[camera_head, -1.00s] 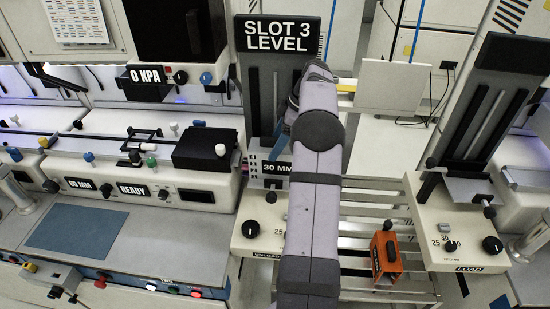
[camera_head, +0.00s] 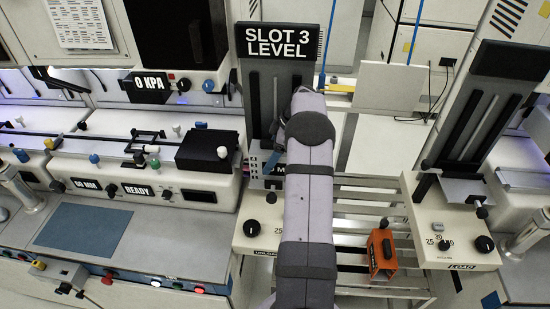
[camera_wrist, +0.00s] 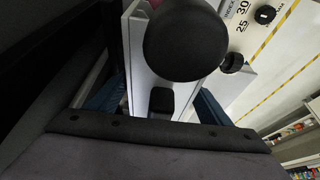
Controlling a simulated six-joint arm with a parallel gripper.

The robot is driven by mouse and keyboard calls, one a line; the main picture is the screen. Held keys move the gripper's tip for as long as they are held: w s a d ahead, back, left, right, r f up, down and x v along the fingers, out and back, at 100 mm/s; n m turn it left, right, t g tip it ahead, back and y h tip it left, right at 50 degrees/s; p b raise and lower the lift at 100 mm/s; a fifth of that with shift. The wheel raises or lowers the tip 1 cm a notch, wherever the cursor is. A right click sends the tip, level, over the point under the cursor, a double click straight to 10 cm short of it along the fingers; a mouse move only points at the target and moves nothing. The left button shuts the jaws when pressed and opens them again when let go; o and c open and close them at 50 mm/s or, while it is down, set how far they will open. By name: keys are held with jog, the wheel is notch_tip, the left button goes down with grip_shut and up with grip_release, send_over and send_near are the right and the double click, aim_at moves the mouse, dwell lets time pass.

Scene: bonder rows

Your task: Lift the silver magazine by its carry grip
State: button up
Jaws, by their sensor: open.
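A large round black knob (camera_wrist: 185,40) fills the top middle, close to the camera. In the head view, a blue finger (camera_head: 270,150) shows at the left elevator, below the SLOT 3 LEVEL sign (camera_head: 284,42).
An orange magazine (camera_head: 382,262) with a dark grip stands on the slatted rack (camera_head: 350,200), right of my arm. The right elevator (camera_head: 482,110) has a ledge and black knob. A pale panel (camera_head: 389,86) stands behind. Black dials (camera_head: 484,244) sit on the load panel.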

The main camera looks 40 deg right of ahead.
jog(key=shift+r, duration=0.1)
jog(key=c, duration=1.5)
jog(key=shift+r, duration=0.15)
jog(key=shift+w+d+r+b, duration=0.1)
jog(key=shift+r+b, duration=0.55)
jog(key=shift+r, duration=0.1)
jog(key=shift+r+b, duration=0.45)
jog(key=shift+r, duration=7.65)
